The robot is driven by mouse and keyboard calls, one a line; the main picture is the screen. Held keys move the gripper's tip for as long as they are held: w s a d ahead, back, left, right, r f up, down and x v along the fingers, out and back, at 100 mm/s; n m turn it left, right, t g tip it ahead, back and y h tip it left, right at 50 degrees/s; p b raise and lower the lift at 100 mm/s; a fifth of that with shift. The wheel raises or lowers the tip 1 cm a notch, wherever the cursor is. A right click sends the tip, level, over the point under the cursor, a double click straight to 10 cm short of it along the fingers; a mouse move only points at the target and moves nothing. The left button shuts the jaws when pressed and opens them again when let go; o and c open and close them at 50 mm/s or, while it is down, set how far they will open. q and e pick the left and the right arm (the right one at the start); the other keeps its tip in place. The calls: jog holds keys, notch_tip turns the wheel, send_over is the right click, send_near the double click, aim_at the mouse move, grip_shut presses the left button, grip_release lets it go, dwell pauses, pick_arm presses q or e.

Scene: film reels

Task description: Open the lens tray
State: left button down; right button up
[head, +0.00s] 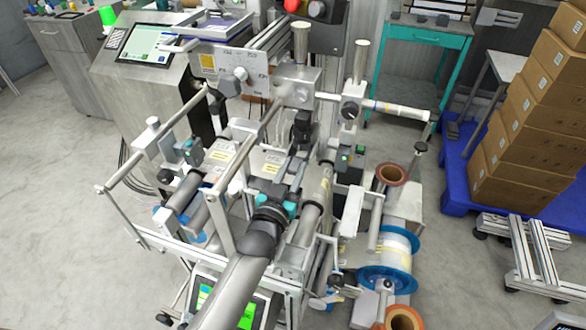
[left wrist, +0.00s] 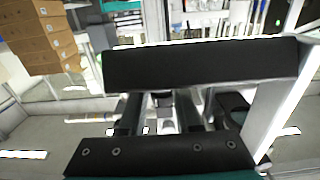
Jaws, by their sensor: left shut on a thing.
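My left gripper (head: 290,172) reaches from the bottom middle of the head view into the middle of the reel machine (head: 262,160). Its fingers point at the area below a black upright unit (head: 300,128). In the left wrist view the gripper (left wrist: 168,108) shows as two dark bars, with dark and grey machine parts between and behind them. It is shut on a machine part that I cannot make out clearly. I cannot single out the lens tray for certain, nor tell how far open it is. My right gripper is not in view.
Metal rollers and bars surround the gripper closely. A blue-rimmed reel (head: 388,258) hangs to the right. A touchscreen (head: 147,45) stands at the back left. Cardboard boxes (head: 530,135) are stacked on a blue pallet (head: 456,170) at right. The floor at left is clear.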

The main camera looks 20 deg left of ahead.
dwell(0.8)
pick_arm(q)
jog(key=shift+s+p, duration=0.35)
jog(key=shift+s, duration=0.05)
jog(key=s+p, duration=0.2)
jog(key=s, duration=0.2)
jog(key=shift+s+a+r+p, duration=0.1)
jog(key=shift+s+p, duration=0.25)
jog(key=shift+p, duration=0.05)
jog(key=shift+s, duration=0.25)
jog(key=c, duration=0.6)
grip_release()
